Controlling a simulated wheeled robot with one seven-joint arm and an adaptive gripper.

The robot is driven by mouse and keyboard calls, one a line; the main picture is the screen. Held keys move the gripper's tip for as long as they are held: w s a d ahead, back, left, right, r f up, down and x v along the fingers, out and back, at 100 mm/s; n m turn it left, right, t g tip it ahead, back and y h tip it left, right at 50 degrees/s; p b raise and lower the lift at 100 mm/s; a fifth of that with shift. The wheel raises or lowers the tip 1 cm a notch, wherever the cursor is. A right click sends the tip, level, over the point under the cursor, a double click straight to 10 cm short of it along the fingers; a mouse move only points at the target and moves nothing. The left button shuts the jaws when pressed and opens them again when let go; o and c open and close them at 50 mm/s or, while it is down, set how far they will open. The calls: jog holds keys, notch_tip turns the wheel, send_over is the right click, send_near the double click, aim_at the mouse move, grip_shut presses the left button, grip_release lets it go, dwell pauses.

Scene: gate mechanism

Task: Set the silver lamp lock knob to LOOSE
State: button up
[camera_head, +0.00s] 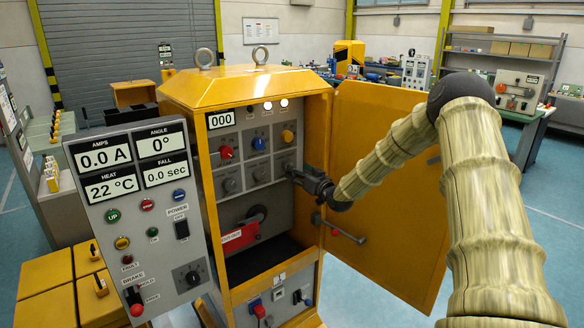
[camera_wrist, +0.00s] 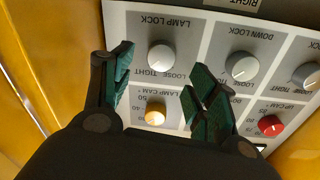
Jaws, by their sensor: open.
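The silver lamp lock knob (camera_wrist: 160,58) shows in the wrist view under an upside-down LAMP LOCK label, with TIGHT and LOOSE marked on its other side. Its pointer is too small to read. My gripper (camera_wrist: 161,66) is open, with one green-padded finger to the left of this knob and the other to its right. Neither finger visibly touches it. In the head view my gripper (camera_head: 298,175) is at the right end of the cabinet's row of silver knobs and hides the lamp lock knob.
The silver down lock knob (camera_wrist: 242,66) is right of my right finger. The yellow lamp cam knob (camera_wrist: 155,113) sits between the fingers, nearer the wrist; a red knob (camera_wrist: 270,125) is farther right. The open yellow cabinet door (camera_head: 395,200) stands beside my arm.

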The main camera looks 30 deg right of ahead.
jog(key=shift+w+a+p, duration=0.1)
jog(key=shift+w+p, duration=0.5)
jog(key=shift+w, duration=1.8)
jog(key=c, duration=1)
